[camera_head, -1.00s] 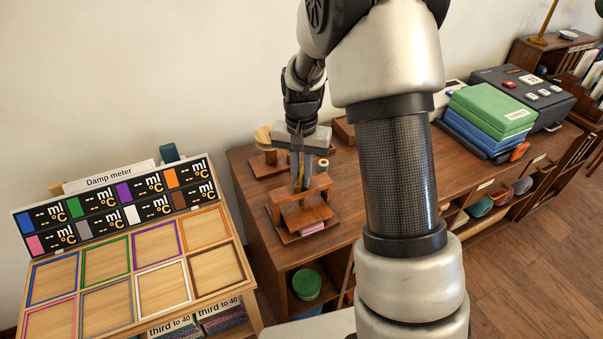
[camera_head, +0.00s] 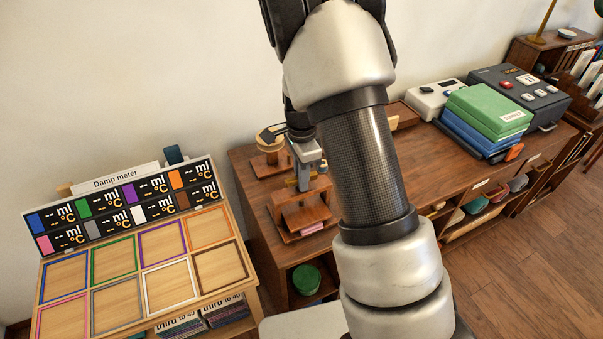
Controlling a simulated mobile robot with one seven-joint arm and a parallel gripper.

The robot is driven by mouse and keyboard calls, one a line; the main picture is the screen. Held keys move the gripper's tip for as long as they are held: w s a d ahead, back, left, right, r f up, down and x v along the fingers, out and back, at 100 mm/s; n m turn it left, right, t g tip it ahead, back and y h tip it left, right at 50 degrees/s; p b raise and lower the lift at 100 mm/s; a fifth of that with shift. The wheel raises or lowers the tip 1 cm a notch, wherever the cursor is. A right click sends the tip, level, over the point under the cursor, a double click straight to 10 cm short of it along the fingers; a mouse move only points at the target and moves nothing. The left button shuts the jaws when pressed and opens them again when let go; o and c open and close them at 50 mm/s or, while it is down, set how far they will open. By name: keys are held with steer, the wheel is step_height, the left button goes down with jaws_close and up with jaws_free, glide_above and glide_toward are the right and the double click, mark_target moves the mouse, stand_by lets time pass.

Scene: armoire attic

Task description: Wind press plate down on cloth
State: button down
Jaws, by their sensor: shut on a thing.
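The small wooden press (camera_head: 304,210) stands on the wooden cabinet top, left of my arm. Its flat plate sits inside the frame, and a folded pink cloth (camera_head: 313,228) shows at the front under it. Whether the plate touches the cloth is too small to tell. My gripper (camera_head: 304,184) is directly above the press, pointing down, with its fingers shut at the top of the press, on what appears to be the screw handle. The fingers hide the handle and most of the screw.
A wooden spool-like stand (camera_head: 268,150) is close behind the press. The Damp meter board (camera_head: 125,210) with coloured frames stands at left. Green and blue boxes (camera_head: 490,115) and a dark grey machine (camera_head: 520,90) are at right. The cabinet top between is mostly clear.

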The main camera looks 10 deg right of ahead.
steer(key=m+p, duration=0.2)
steer(key=m, duration=0.1)
steer(key=shift+r+m, duration=0.15)
steer(key=shift+m, duration=0.15)
steer(key=shift+m+p, duration=1.1)
steer(key=shift+m, duration=0.7)
steer(key=c, duration=1.8)
jaws_free()
steer(key=shift+o, duration=0.2)
step_height(320, 180, up, 17)
steer(key=p, duration=0.1)
